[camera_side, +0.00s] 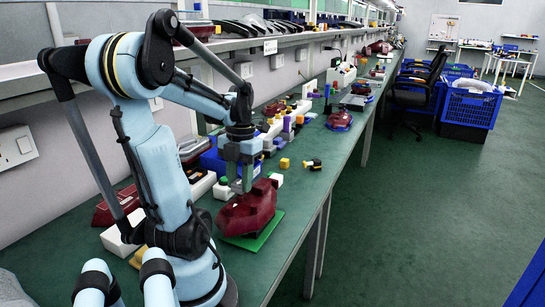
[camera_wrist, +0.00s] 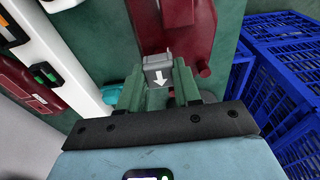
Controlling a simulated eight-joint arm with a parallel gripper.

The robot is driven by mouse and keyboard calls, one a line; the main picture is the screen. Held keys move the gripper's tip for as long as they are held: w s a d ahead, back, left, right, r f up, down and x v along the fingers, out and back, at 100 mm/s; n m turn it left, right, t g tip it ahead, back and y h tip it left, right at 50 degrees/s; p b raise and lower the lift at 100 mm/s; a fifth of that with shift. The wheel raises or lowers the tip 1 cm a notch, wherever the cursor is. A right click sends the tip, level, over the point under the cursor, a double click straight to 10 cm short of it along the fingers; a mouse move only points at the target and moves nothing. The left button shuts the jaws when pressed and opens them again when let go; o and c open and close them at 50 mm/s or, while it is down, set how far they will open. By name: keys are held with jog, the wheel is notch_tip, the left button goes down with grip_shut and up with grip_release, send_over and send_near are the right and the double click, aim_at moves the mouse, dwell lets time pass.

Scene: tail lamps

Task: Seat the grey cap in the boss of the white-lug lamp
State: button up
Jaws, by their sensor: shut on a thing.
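My gripper (camera_side: 239,184) is shut on the grey cap (camera_wrist: 157,68), which shows between the green fingers in the wrist view with a white arrow on its face. A dark red lamp (camera_side: 246,211) sits on a green plate (camera_side: 262,238) near the bench's front edge, and my gripper is just above and behind it. The lamp also shows beyond the cap in the wrist view (camera_wrist: 186,30). A small white piece (camera_side: 276,179) shows at the lamp's far end; I cannot tell whether it is its lug. The boss is not clearly seen, nor whether the cap touches the lamp.
Another dark red lamp (camera_wrist: 32,88) lies left in the wrist view, beside a long white block (camera_wrist: 75,48). Blue crates (camera_side: 470,106) stand on the floor.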

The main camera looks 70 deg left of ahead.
jog(key=shift+f, duration=0.15)
jog(key=shift+f, duration=1.2)
jog(key=o, duration=1.2)
jog(key=shift+c, duration=0.2)
jog(key=shift+r, duration=0.15)
notch_tip(320, 180, up, 12)
jog(key=w+a, duration=0.1)
jog(key=shift+w, duration=0.1)
